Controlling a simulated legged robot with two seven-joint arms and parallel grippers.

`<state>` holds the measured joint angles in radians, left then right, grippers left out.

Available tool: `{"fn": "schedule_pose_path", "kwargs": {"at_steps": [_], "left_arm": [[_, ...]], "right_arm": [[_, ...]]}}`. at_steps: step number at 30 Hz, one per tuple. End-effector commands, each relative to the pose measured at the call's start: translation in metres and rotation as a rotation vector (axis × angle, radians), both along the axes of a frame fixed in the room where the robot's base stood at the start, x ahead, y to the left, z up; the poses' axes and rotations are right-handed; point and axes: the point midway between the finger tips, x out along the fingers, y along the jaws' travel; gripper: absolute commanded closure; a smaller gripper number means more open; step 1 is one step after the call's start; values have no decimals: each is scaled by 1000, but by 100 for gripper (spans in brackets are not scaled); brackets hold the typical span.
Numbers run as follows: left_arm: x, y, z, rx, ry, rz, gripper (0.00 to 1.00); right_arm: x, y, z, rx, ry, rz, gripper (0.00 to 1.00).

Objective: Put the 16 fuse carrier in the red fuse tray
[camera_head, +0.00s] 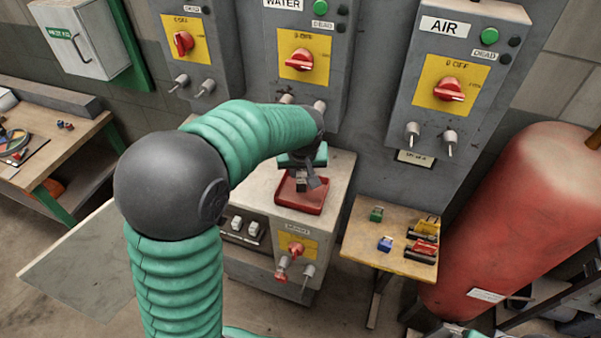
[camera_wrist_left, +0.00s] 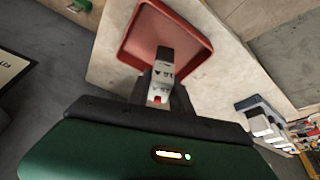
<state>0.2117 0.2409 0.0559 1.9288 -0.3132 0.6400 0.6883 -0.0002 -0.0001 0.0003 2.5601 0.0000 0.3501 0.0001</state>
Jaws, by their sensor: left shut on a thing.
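The red fuse tray (camera_head: 314,199) lies on top of the grey cabinet below the WATER panel. It also shows in the left wrist view (camera_wrist_left: 192,42). My left gripper (camera_head: 305,184) is over the tray, pointing down. In the left wrist view my left gripper (camera_wrist_left: 162,92) is shut on a white and grey fuse carrier (camera_wrist_left: 158,62). The carrier is within the tray's outline in both views; whether it touches the tray floor I cannot tell. My right gripper is not in view.
A small wooden table (camera_head: 365,243) to the right holds a green block (camera_head: 376,214), a blue block (camera_head: 385,244) and other coloured parts. White fuse carriers (camera_head: 252,229) sit in the cabinet's front. A red tank (camera_head: 520,210) stands at the right.

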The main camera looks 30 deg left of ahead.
Motion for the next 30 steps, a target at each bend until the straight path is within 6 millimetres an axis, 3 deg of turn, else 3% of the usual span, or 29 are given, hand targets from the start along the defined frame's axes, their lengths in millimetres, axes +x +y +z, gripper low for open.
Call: {"fn": "schedule_pose_path", "kwargs": {"at_steps": [4, 14, 15, 19, 30], "left_arm": [[-1, -1, -22, -1, 4, 1, 100], [-1, 1, -28, -1, 2, 1, 100], [-1, 1, -27, -1, 2, 1, 70], [-1, 1, -26, -1, 2, 1, 53], [-2, 0, -20, 0, 0, 1, 53]], "right_arm": [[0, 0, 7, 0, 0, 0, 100], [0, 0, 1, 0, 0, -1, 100], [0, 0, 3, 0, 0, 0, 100], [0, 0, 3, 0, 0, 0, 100], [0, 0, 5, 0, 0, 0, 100]]}}
